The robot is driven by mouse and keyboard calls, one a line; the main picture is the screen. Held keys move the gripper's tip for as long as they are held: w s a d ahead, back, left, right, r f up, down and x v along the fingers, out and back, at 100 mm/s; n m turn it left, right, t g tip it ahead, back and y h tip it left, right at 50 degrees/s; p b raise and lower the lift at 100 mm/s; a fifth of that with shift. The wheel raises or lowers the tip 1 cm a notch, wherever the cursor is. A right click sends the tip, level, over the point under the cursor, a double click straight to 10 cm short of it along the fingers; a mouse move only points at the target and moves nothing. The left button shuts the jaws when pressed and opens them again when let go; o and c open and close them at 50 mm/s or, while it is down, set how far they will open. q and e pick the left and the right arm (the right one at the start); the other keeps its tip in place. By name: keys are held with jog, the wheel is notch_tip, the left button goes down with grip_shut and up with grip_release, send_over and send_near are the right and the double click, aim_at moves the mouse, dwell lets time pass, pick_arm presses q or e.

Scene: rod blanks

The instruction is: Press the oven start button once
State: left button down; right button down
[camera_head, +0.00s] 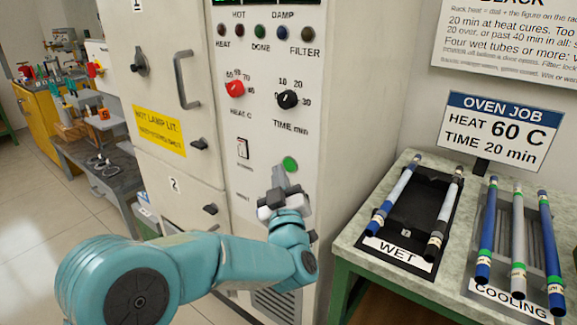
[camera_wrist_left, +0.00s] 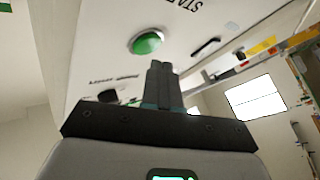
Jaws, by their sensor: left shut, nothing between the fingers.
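The oven's control panel (camera_head: 262,140) faces me in the head view. The round green start button (camera_head: 290,164) is low on the panel. It also shows in the left wrist view (camera_wrist_left: 146,43), with part of the word "START" beside it. My left gripper (camera_head: 279,176) is shut and empty, its fingertips just below and left of the button in the head view. In the left wrist view the closed fingers (camera_wrist_left: 159,70) point up toward the panel, beside the button. I cannot tell whether the tips touch the panel. My right gripper is not in view.
A red heat dial (camera_head: 235,89), a black time dial (camera_head: 288,99) and a rocker switch (camera_head: 242,149) are on the panel. A sign (camera_head: 499,131) reads HEAT 60 C, TIME 20 min. At right, WET (camera_head: 399,252) and COOLING (camera_head: 511,302) trays hold rods on a bench.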

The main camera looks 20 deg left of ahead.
pick_arm(q)
jog(key=shift+w, duration=0.1)
jog(key=shift+w+d, duration=0.2)
jog(key=shift+w, duration=0.1)
jog(key=shift+w+d+b, duration=0.1)
jog(key=shift+w+b, duration=0.25)
dwell(0.8)
jog(key=shift+s+f+b, duration=0.15)
jog(key=shift+s+b, duration=0.1)
jog(key=shift+b, duration=0.1)
jog(key=shift+s+a, duration=0.25)
jog(key=shift+s, duration=0.25)
jog(key=shift+b, duration=0.35)
